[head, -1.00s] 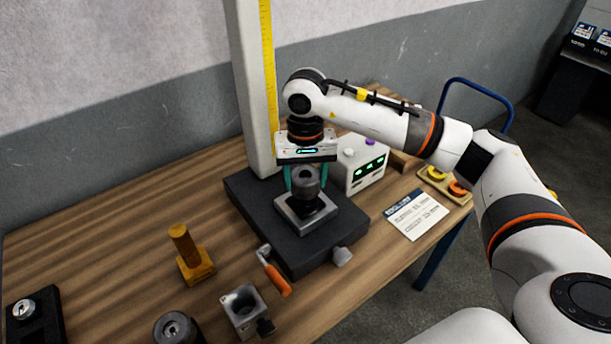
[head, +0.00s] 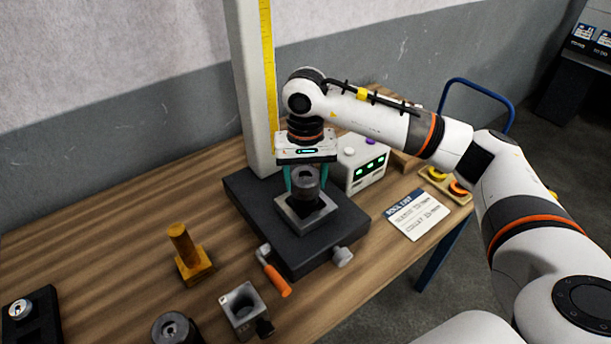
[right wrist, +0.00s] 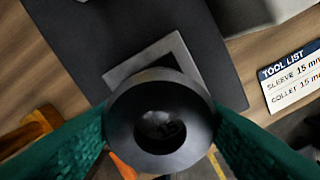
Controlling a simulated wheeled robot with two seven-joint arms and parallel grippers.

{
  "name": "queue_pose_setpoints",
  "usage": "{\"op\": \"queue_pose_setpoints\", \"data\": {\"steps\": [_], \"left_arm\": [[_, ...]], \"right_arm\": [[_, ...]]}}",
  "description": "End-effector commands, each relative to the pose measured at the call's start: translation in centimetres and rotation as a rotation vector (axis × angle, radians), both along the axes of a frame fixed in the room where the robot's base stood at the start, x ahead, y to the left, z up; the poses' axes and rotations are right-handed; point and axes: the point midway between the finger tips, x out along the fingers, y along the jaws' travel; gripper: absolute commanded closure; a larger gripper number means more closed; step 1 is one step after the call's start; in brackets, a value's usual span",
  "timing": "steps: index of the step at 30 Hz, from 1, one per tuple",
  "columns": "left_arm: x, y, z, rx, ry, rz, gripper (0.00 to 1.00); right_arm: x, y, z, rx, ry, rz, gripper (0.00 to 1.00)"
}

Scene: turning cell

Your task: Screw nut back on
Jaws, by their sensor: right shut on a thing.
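The nut (head: 306,182) is a dark grey ring with a round hole. In the head view it is above the square metal block (head: 318,217) on the black base of the stand. My right gripper (head: 306,178) points straight down with its teal fingers shut on the nut's two sides. In the right wrist view the nut (right wrist: 160,128) fills the space between the fingers, and something grey with marks shows inside its hole. The nut hides what is directly beneath it, so I cannot tell how it meets the part below. My left gripper is out of view.
A pale column with a yellow scale (head: 267,75) rises behind my gripper. A white box with green displays (head: 362,163) stands close on the right. An orange-handled lever (head: 276,277) is in front. A brass post (head: 185,250), a grey block (head: 243,308) and a dark round part (head: 175,328) stand front left.

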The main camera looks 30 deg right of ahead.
Motion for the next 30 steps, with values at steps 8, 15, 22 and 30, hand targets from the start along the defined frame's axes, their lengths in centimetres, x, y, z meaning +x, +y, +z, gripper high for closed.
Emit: {"op": "queue_pose_setpoints", "data": {"steps": [8,15,22,30], "left_arm": [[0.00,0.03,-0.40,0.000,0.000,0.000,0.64],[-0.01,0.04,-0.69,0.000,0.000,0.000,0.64],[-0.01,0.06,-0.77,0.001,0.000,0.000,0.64],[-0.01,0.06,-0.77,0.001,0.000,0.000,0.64]], "right_arm": [[0.01,0.00,-0.33,0.000,-0.001,0.000,0.70],[0.01,0.00,-0.59,0.000,-0.001,0.000,0.70],[0.01,-0.01,-0.66,0.000,-0.001,0.000,0.31],[0.01,0.00,-0.68,0.000,0.000,0.000,0.19]]}}
